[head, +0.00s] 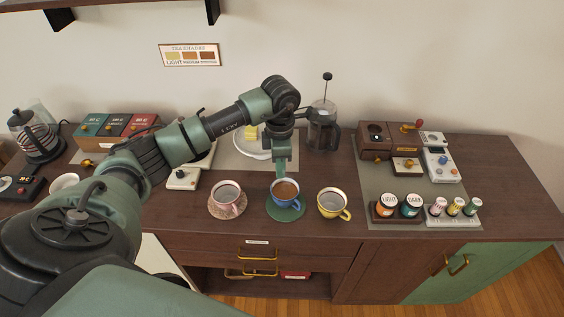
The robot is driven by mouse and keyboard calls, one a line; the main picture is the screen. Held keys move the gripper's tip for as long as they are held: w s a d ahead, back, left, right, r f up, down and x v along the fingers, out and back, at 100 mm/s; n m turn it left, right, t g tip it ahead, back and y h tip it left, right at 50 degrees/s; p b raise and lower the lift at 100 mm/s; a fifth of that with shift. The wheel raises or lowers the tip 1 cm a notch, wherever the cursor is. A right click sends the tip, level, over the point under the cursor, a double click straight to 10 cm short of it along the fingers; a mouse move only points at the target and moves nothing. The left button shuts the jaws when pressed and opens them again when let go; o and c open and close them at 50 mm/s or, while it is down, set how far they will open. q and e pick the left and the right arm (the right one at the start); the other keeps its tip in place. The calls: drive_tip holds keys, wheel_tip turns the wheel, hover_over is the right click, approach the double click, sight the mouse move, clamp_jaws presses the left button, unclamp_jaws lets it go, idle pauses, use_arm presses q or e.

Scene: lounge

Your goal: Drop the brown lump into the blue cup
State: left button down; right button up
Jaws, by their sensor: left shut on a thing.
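The blue cup (285,191) stands upright on a green saucer (284,213), between a pink cup and a yellow cup. Brown liquid shows inside it. My left gripper (281,172) points down just above the back rim of the blue cup. It is shut on the brown lump, which is too small and too covered by the fingers to make out. My right gripper is not in view.
The pink cup (228,198) is close on the left, and the yellow cup (331,205) close on the right. A French press (323,131) stands behind. A white plate (243,146) with yellow pieces lies behind my arm. Jars (411,206) stand to the right.

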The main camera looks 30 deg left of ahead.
use_arm(q)
wheel_tip(320, 180, down, 4)
drive_tip(key=shift+w+r+b, duration=0.1)
drive_tip(key=shift+r+b, duration=0.05)
drive_tip(key=shift+b, duration=0.7)
drive_tip(key=shift+f, duration=0.45)
drive_tip(key=c, duration=1.4)
unclamp_jaws()
drive_tip(key=shift+o, duration=0.2)
drive_tip(key=shift+r, duration=0.1)
